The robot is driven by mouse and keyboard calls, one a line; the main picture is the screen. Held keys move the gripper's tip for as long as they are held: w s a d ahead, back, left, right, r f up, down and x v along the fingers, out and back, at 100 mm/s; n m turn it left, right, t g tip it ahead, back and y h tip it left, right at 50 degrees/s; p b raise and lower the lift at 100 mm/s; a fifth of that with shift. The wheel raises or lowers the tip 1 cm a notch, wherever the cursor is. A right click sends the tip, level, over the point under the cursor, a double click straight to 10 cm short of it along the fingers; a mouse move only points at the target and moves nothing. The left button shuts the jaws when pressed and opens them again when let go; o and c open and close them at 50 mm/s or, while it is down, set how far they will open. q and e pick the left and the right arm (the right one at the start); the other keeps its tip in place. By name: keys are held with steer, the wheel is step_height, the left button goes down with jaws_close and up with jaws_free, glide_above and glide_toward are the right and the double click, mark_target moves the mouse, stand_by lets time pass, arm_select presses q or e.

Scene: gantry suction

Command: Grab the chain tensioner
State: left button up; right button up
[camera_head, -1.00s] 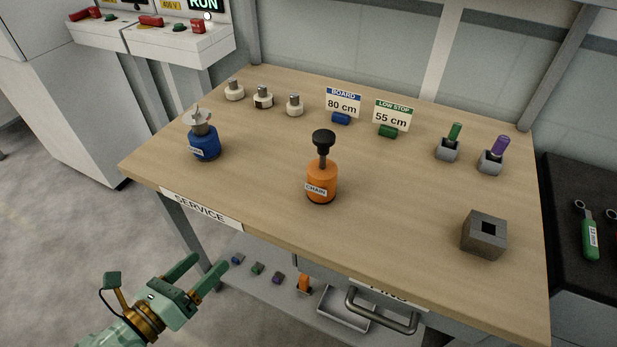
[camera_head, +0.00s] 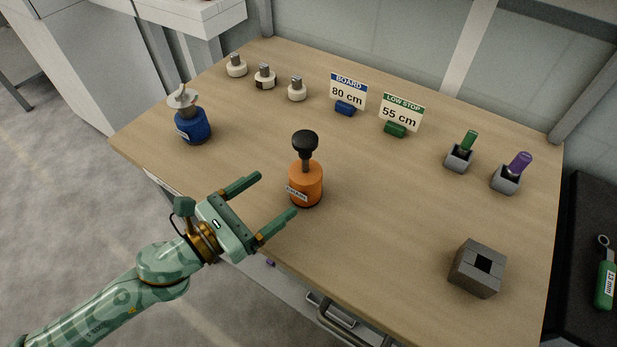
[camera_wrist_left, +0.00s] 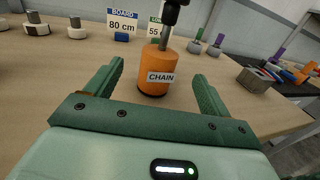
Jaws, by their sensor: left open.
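The chain tensioner (camera_head: 306,184) is an orange cylinder with a black knob on a stem and a label that reads CHAIN in the left wrist view (camera_wrist_left: 155,72). It stands upright on the wooden table, near its front edge. My left gripper (camera_head: 277,194) is open and empty, its two green fingers pointing at the tensioner from the front left. In the left wrist view the tensioner stands beyond and between the fingertips (camera_wrist_left: 158,72), with no visible contact. My right gripper is not in view.
A blue cylinder with a metal top (camera_head: 193,126) stands at the left. A grey block with a square hole (camera_head: 478,268) sits at the right front. Signs, white-based pegs and small holders (camera_head: 459,158) line the back. The table (camera_head: 390,200) is clear around the tensioner.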

mark_target(312, 165)
arm_select(q)
steer(key=x, duration=0.5)
steer(key=shift+w+d, duration=0.2)
steer(key=x, duration=0.6)
steer(key=shift+b, duration=0.3)
steer(key=shift+s, duration=0.1)
steer(key=c, duration=1.1)
steer(key=shift+r, duration=0.15)
steer(key=c, duration=0.3)
steer(key=shift+r, duration=0.1)
